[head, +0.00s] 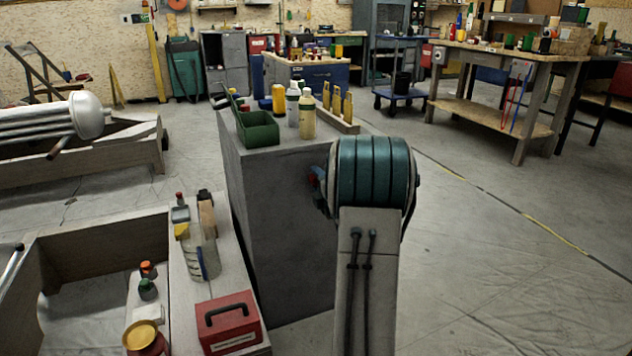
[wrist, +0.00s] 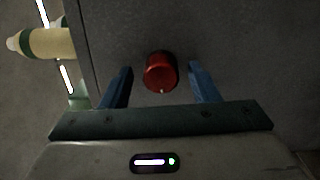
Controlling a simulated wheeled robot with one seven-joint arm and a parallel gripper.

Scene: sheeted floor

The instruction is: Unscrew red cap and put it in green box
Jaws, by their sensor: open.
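The red cap (wrist: 160,72) shows in the wrist view as a round red piece in front of the grey surface. My gripper (wrist: 161,68) is open, with one blue finger on each side of the cap and a visible gap on both sides. I cannot tell how deep the cap sits between the fingers. In the head view my arm hides most of the gripper; a small red and blue patch (head: 312,176) shows beside the grey cabinet. The green box (head: 258,131) stands open on the cabinet's top, at its near left part.
The grey cabinet (head: 275,205) stands left of my arm. A cream bottle (head: 307,118), a yellow-topped container (head: 279,98) and a rack of yellow pieces (head: 337,105) stand near the green box. A red toolbox (head: 228,322) lies at lower left. Floor to the right is clear.

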